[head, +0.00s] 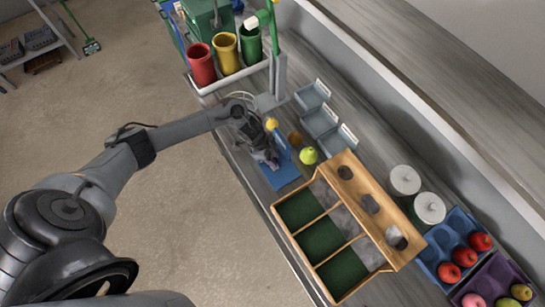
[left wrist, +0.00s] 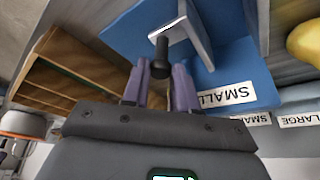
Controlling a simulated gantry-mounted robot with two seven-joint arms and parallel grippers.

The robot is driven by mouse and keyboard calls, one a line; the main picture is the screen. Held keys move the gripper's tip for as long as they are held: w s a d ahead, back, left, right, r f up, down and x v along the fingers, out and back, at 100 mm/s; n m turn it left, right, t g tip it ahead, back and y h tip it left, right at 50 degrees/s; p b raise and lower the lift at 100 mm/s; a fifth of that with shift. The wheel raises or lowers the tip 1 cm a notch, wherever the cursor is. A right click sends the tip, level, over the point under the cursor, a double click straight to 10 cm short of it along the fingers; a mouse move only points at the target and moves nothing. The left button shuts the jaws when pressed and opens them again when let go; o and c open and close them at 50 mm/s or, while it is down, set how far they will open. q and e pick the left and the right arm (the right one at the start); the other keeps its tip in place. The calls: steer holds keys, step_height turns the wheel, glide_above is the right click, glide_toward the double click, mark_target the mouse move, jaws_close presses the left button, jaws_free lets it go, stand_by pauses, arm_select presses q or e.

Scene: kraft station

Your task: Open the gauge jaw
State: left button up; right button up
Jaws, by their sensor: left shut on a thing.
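The gauge is a blue plate (head: 284,176) on the bench with an upright blue part, partly hidden by my left gripper. In the left wrist view its blue base (left wrist: 125,32) carries a "SMALL" label (left wrist: 226,97) and a grey-white upright piece with a black knob (left wrist: 161,62). My left gripper (head: 271,162) is over the plate; in the left wrist view its purple fingers (left wrist: 160,88) stand on either side of the black knob, shut on it. The width of the jaw opening cannot be told. My right gripper is not in view.
A yellow-green fruit (head: 308,156) lies right of the gauge, and a yellow one (head: 271,124) behind it. A wooden rack (head: 345,165) with green compartments stands close in front. Grey bins (head: 319,121) are behind; coloured cups (head: 225,52) stand at the back left.

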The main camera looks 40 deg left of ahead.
arm_select(q)
jaws_close()
steer(key=shift+d+r, duration=0.1)
steer(key=d+p, duration=0.1)
steer(key=d, duration=0.1)
steer(key=s+d+p, duration=0.1)
steer(key=d+p, duration=0.1)
steer(key=d, duration=0.1)
steer(key=shift+s, duration=0.15)
steer(key=shift+d, duration=0.2)
steer(key=shift+a, duration=0.1)
steer(key=o, duration=0.9)
jaws_free()
steer(key=shift+a, duration=0.1)
steer(key=v, duration=1)
steer(key=shift+s+a+r, duration=0.1)
steer(key=shift+a+r, duration=0.05)
steer(key=shift+r, duration=0.1)
